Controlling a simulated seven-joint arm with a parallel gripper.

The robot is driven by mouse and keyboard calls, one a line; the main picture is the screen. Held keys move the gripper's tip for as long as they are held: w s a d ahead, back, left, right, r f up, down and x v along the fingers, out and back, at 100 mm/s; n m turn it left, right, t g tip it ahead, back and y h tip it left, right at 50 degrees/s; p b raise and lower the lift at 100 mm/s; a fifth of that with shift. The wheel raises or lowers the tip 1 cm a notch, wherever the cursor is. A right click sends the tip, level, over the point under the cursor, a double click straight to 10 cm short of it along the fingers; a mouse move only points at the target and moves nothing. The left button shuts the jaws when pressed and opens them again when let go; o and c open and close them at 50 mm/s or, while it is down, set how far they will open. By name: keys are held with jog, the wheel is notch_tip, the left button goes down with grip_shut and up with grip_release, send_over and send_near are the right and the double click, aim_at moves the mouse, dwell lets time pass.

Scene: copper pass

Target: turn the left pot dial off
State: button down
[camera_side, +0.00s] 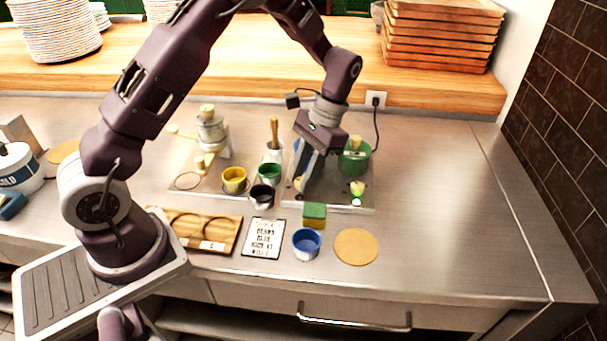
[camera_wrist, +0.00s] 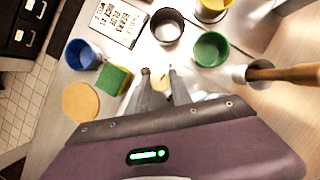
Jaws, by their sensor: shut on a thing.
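The left pot dial (camera_side: 298,184) is a small cream knob at the front left of a pale hob plate (camera_side: 330,206). My gripper (camera_side: 301,182) reaches down to it from above and is shut on it. In the wrist view, the cream knob (camera_wrist: 160,84) shows between my two fingertips (camera_wrist: 159,74). Its exact angle is hard to tell. A green pot (camera_side: 356,160) stands behind the right dial. My gripper largely hides what stands behind the left dial.
A green cup (camera_side: 269,173), a dark cup (camera_side: 262,197) and a yellow cup (camera_side: 234,179) stand left of the gripper. A sponge (camera_side: 314,216), a blue cup (camera_side: 307,243) and a round coaster (camera_side: 356,247) lie in front. The right counter is clear.

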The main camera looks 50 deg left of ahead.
jog(key=shift+n, duration=0.3)
dwell(0.4)
jog(key=c, duration=1.2)
grip_release()
jog(key=shift+o, duration=0.2)
jog(key=v, duration=0.7)
jog(key=shift+r, duration=0.2)
